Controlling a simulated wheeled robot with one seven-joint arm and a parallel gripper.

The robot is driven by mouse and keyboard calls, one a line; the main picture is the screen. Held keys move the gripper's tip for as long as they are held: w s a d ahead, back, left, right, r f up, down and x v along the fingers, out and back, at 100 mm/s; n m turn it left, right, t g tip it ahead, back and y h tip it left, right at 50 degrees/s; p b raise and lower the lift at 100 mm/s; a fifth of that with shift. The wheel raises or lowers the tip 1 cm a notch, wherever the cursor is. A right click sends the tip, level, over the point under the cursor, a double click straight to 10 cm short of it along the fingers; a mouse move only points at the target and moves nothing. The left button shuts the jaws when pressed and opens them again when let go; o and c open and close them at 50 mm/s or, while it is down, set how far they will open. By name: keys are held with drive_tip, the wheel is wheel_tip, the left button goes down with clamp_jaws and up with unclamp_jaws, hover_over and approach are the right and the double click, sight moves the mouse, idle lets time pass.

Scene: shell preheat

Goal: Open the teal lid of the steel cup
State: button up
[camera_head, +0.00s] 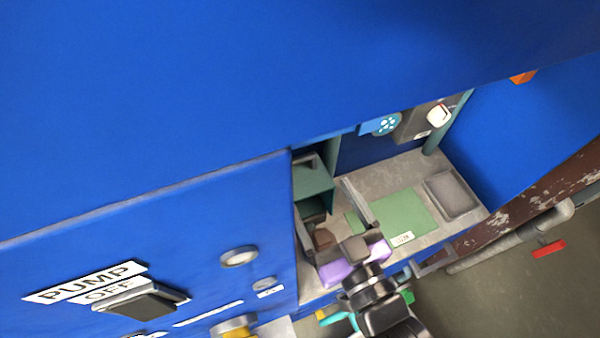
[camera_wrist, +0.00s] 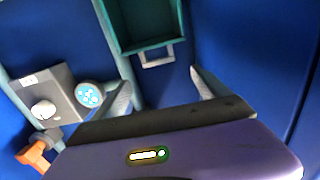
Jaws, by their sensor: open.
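My gripper (camera_head: 321,196) has a purple body and two grey fingers, spread apart with nothing between them. In the wrist view its fingertips (camera_wrist: 161,84) stand either side of a gap, below a teal box (camera_wrist: 150,22) with a pale handle (camera_wrist: 157,56). The teal box also shows in the head view (camera_head: 316,182), just beyond the fingertips. I cannot make out a steel cup with a teal lid for certain. A round light-blue face with white marks (camera_head: 386,124) sits at the back, and shows at left in the wrist view (camera_wrist: 89,95).
A grey unit with a white knob (camera_head: 437,116) is beside the round face. A green mat (camera_head: 405,212) and a grey square plate (camera_head: 452,194) lie on the bay floor. Blue walls (camera_head: 200,120) close around the opening. An orange part (camera_wrist: 36,153) is at lower left.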

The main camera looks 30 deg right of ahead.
sight(301, 162)
drive_tip(key=w, duration=0.3)
drive_tip(key=w+d, duration=0.1)
drive_tip(key=w, duration=0.4)
drive_tip(key=shift+w+d+f, duration=0.4)
drive_tip(key=shift+w+d, duration=0.15)
drive_tip(key=shift+w, duration=0.6)
drive_tip(key=shift+f, duration=0.1)
